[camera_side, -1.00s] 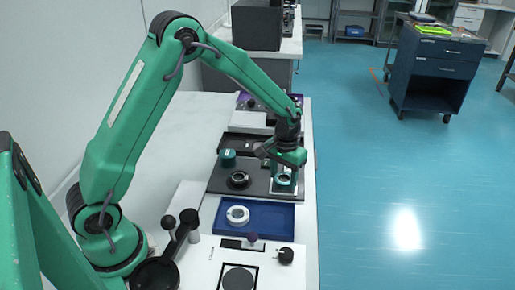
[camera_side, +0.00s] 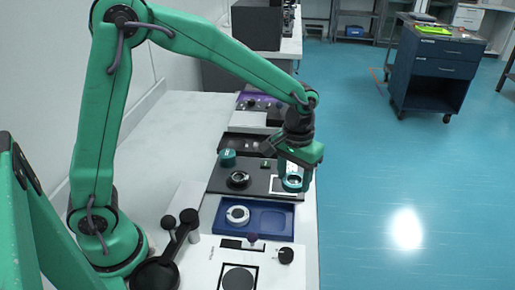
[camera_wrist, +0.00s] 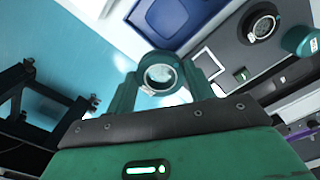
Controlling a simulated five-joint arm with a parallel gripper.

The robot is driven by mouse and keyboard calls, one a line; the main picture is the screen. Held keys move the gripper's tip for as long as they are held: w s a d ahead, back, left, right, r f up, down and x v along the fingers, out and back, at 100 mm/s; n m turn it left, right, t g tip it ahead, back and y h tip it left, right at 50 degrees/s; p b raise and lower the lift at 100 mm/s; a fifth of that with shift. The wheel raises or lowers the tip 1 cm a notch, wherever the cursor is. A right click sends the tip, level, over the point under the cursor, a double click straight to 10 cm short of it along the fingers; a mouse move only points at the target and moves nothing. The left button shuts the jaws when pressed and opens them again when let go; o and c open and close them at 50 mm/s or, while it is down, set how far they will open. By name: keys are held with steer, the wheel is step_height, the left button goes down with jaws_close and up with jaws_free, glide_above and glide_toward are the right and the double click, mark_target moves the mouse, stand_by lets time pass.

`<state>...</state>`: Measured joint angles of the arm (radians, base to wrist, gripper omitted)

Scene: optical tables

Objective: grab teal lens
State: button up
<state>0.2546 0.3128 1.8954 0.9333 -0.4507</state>
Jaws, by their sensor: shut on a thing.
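My gripper (camera_side: 293,184) is shut on the teal lens (camera_wrist: 160,77), a round glass in a silver ring with teal around it. In the wrist view the lens sits between the two teal fingers. In the side view they are at the right edge of the dark board (camera_side: 222,186), by a white square outline (camera_side: 277,185) that shows bare. The exact gap under the lens is hard to tell.
A teal cylinder (camera_side: 228,157) and a black ringed lens (camera_side: 238,179) stand on the board. A blue tray (camera_side: 270,217) in front holds a white ring (camera_side: 237,215) on its left; its right compartment is empty. The table drops to the blue floor at right.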

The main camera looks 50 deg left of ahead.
steer(key=shift+s+d+r, duration=0.15)
steer(key=shift+d, duration=0.05)
stand_by(0.6)
